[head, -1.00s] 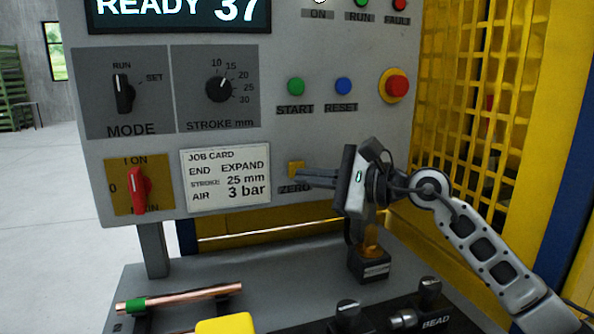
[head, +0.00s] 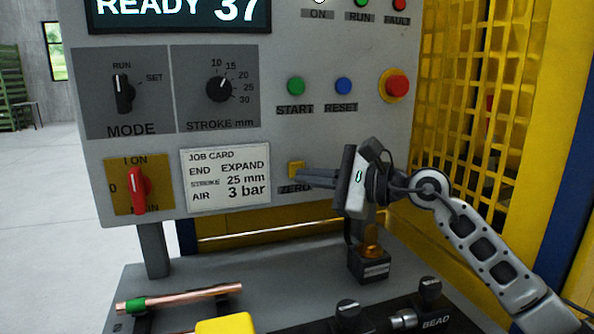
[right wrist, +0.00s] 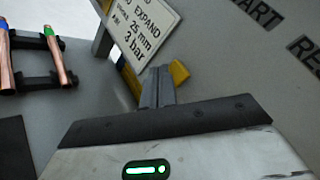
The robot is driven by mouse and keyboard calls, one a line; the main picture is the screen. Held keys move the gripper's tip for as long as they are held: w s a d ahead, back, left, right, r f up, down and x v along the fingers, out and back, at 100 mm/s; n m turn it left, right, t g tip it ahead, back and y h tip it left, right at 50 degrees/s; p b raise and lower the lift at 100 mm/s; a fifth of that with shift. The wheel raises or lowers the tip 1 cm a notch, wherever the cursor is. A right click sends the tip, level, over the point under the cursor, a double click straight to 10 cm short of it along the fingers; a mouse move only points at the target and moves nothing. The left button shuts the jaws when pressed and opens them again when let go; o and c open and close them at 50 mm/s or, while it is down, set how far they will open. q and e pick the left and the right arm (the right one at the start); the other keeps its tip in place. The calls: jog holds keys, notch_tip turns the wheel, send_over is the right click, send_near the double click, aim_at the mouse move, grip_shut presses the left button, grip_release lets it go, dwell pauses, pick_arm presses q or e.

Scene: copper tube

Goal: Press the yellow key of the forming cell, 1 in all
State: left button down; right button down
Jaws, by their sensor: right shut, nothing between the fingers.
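The yellow key (head: 295,168) sits low on the grey control panel, with a ZERO label under it. It also shows in the right wrist view (right wrist: 179,73), just beyond the fingertips. My right gripper (head: 299,177) is shut and empty, its fingertips at the key's lower right and partly over the label. In the right wrist view the closed fingers (right wrist: 158,78) point at the panel beside the key. I cannot tell whether they touch the key. My left gripper is not in view.
The panel holds a job card (head: 226,180), a red main switch (head: 139,190), a green START button (head: 295,86), a blue RESET button (head: 343,86) and a red stop button (head: 396,87). A copper tube (head: 190,297) lies on a rack below. A yellow mesh guard (head: 480,90) stands at right.

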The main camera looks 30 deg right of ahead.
jog(key=shift+w+d, duration=0.1)
jog(key=shift+w, duration=0.3)
jog(key=shift+w+d, duration=0.1)
jog(key=shift+w, duration=0.25)
dwell(0.6)
jog(key=shift+b, duration=0.3)
jog(key=shift+s+a+b, duration=0.2)
jog(key=shift+s+b, duration=0.35)
jog(key=shift+s, duration=0.2)
